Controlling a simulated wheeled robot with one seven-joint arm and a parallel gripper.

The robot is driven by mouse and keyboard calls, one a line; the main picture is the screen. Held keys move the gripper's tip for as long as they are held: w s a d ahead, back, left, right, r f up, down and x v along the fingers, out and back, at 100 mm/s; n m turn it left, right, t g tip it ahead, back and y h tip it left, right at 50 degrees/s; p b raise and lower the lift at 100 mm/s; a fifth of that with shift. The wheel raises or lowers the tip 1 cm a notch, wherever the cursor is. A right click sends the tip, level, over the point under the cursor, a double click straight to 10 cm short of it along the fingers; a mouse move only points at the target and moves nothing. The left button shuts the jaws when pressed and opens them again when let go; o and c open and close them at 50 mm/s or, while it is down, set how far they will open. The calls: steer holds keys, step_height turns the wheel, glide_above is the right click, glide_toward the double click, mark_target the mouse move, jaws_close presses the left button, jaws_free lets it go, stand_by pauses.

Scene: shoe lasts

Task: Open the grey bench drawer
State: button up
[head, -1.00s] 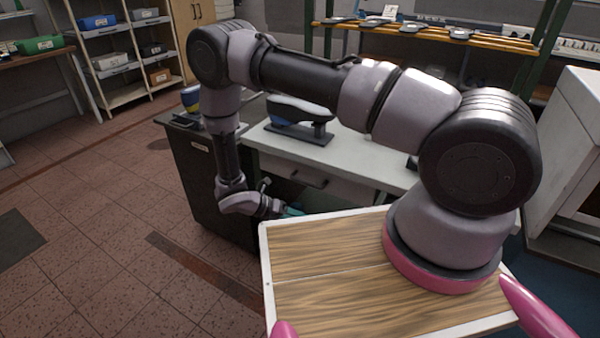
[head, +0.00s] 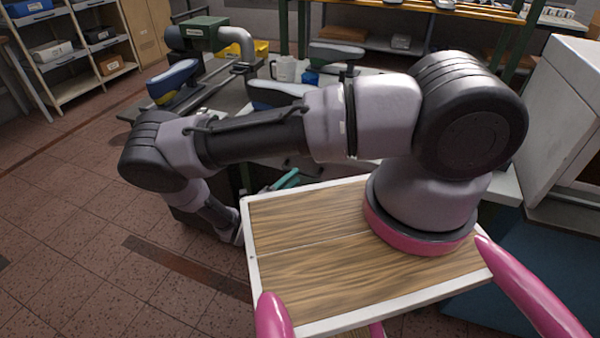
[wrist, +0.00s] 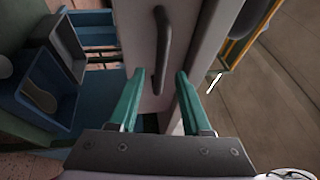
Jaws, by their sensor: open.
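The grey bench drawer front (wrist: 190,25) shows in the wrist view as a pale panel running up the picture. Its dark bar handle (wrist: 163,40) stands lengthwise at the top middle. My gripper (wrist: 160,73) is open, with its two teal fingers apart. The near end of the handle appears between the fingers in the picture; I cannot tell how far it is in depth, and no grip shows. In the head view my gripper (head: 286,180) is partly hidden near the bench front, and my arm covers most of the drawer.
The bench top (head: 235,98) carries a mug (head: 284,69), a green machine (head: 197,34) and shoe lasts. A white cabinet (head: 572,110) stands at the right. Open tiled floor lies at the left. Blue bins (wrist: 48,88) show left in the wrist view.

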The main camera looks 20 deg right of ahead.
mark_target(301, 172)
steer(key=shift+x, duration=2)
jaws_close()
